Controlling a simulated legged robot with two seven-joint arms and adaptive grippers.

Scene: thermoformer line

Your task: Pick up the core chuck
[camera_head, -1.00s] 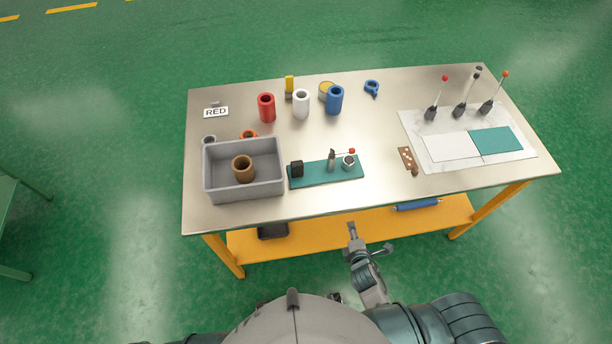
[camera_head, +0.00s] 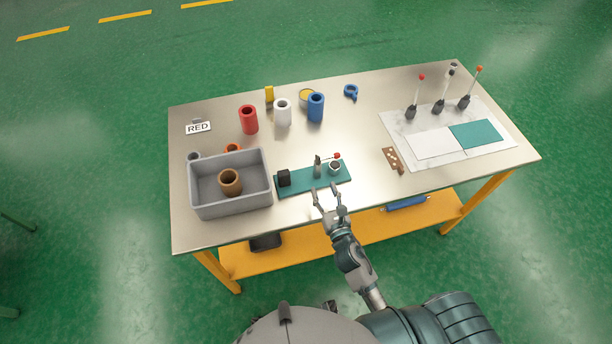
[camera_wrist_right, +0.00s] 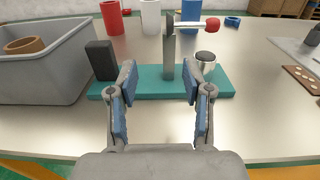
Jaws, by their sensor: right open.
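I cannot tell for sure which item is the core chuck; a short silver cylinder with a dark top (camera_head: 335,168) at the right of a teal base (camera_head: 305,183) may be it. It also shows in the wrist view (camera_wrist_right: 205,65). Beside it on the base stand a grey upright post (camera_head: 318,167) with a red-tipped lever and a black block (camera_head: 284,178). My right gripper (camera_head: 325,193) is open and empty at the base's near side. In the wrist view the open fingers (camera_wrist_right: 160,78) point toward the post, with the cylinder to their right. My left gripper is out of view.
A grey bin (camera_head: 232,205) holding a brown tube (camera_head: 230,182) stands left of the base. Red (camera_head: 249,120), white (camera_head: 283,113) and blue (camera_head: 316,108) tubes stand behind. A perforated brown strip (camera_head: 392,159) lies to the right. Bare tabletop lies between.

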